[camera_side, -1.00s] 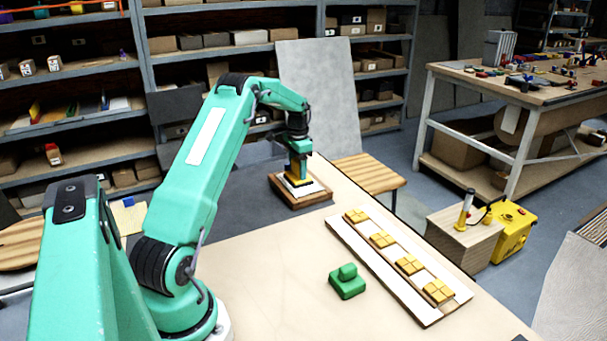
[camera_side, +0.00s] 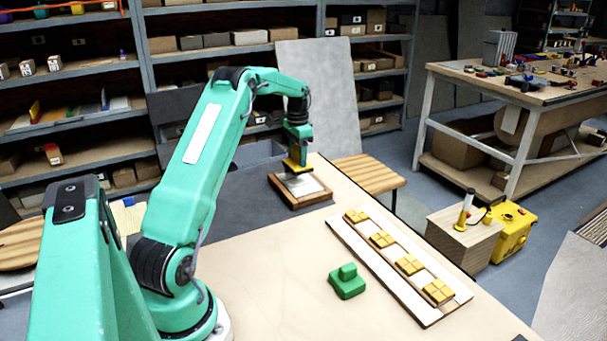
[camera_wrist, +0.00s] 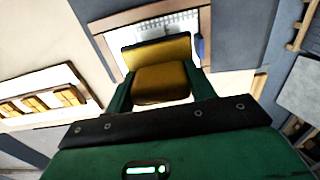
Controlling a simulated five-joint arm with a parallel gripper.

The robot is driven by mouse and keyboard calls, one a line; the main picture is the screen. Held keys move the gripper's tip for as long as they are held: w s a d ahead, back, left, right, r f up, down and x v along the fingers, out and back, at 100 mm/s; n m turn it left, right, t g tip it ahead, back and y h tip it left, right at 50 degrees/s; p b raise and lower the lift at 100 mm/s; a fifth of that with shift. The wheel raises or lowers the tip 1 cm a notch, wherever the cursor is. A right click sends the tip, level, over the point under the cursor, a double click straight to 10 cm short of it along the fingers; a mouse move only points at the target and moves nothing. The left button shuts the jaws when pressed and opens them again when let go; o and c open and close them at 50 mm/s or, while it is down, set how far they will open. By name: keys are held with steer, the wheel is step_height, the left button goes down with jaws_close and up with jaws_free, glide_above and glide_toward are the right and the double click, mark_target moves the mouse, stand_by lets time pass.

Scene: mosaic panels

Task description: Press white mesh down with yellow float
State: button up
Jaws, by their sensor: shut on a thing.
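My gripper (camera_side: 297,148) is shut on the yellow float (camera_side: 297,167), at the far end of the table. In the wrist view the float (camera_wrist: 161,82) sits between the two dark green fingers of my gripper (camera_wrist: 160,85). The float is just above the wooden-framed panel (camera_side: 290,203), at its back edge; I cannot tell whether it touches. The white mesh (camera_wrist: 165,27) shows as a pale grid inside the frame in the wrist view, partly hidden by the float. In the side view the panel's inside looks grey and white.
A green block with a knob (camera_side: 346,282) stands on the table. A white board (camera_side: 365,252) with several yellow tiles lies along the table's right edge. A wooden stool (camera_side: 368,174) stands beyond the table. The table's middle is clear.

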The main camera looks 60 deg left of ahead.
steer(key=shift+r, duration=1.15)
steer(key=shift+d, duration=0.15)
